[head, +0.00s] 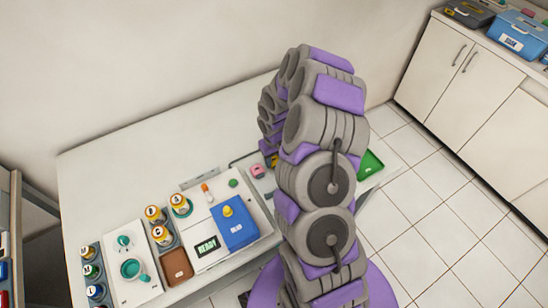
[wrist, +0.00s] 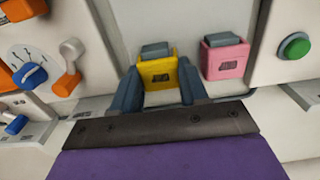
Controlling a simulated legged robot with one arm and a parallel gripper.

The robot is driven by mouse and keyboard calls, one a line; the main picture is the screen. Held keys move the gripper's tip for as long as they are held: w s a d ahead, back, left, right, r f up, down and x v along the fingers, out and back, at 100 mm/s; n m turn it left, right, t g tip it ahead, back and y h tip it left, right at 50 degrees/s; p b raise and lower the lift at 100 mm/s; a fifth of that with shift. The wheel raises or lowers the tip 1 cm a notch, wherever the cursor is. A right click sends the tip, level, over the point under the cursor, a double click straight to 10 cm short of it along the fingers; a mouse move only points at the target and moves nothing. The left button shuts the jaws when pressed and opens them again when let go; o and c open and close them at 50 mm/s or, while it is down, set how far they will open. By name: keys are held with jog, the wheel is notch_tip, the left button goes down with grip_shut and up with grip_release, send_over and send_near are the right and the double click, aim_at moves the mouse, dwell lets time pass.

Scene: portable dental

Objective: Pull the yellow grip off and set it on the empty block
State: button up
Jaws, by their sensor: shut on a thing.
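The yellow grip (wrist: 160,75) sits between the two dark fingers of my gripper (wrist: 158,72) in the wrist view, and the jaws are shut on it. A dark grey block (wrist: 155,50) shows at its far side; I cannot tell whether the grip is still seated on it. A pink grip (wrist: 226,63) stands apart to the right, with a similar grey block (wrist: 222,38) at its far side. In the head view the pink grip (head: 258,171) shows beside my arm, which hides most of the area around my gripper. I cannot make out an empty block.
A white panel with a green button (wrist: 294,47) is on the right in the wrist view. An orange-handled lever (wrist: 68,80) and a dial (wrist: 25,70) are on the left. In the head view, a green tray (head: 371,164) lies right of my arm.

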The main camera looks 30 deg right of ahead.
jog(key=shift+d, duration=0.1)
jog(key=o, duration=1.2)
